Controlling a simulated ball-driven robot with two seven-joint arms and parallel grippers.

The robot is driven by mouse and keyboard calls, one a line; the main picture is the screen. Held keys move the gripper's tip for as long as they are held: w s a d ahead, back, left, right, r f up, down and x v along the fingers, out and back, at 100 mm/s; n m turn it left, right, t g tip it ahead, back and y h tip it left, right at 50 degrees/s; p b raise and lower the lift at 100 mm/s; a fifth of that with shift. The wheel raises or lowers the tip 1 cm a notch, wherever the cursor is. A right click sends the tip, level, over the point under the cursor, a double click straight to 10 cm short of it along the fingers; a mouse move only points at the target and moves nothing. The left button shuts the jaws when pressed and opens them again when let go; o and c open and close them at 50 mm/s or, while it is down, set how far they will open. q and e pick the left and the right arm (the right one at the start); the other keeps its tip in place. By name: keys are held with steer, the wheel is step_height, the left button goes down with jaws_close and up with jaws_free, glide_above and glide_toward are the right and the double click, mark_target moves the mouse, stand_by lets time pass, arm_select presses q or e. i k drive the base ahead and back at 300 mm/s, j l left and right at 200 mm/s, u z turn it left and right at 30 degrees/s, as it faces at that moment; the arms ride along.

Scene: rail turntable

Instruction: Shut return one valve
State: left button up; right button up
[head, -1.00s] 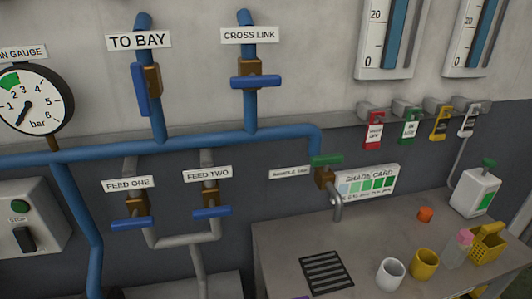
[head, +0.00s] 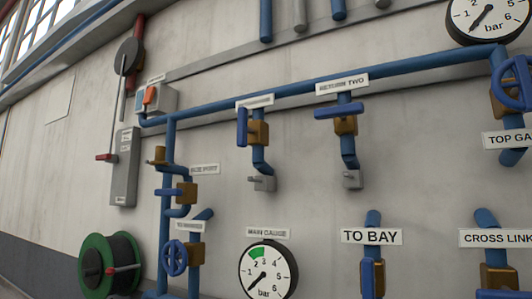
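A small white label (head: 255,101), too small to read, is left of the label reading RETURN TWO (head: 342,85) on the upper wall. Below the small label is a brass valve (head: 259,132) on a short blue drop pipe. Its blue lever (head: 242,128) stands upright, along the pipe. The valve under RETURN TWO (head: 346,126) has its blue lever (head: 338,111) lying across its pipe. Neither gripper is in the head view.
A long blue pipe (head: 220,103) runs above both valves. A main gauge (head: 268,272), the TO BAY valve (head: 373,279) and the CROSS LINK valve (head: 497,279) are below. A hose reel (head: 108,266) stands at lower left. A blue handwheel (head: 513,84) is at right.

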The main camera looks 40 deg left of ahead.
mark_target(244, 129)
steer(key=u, duration=1.5)
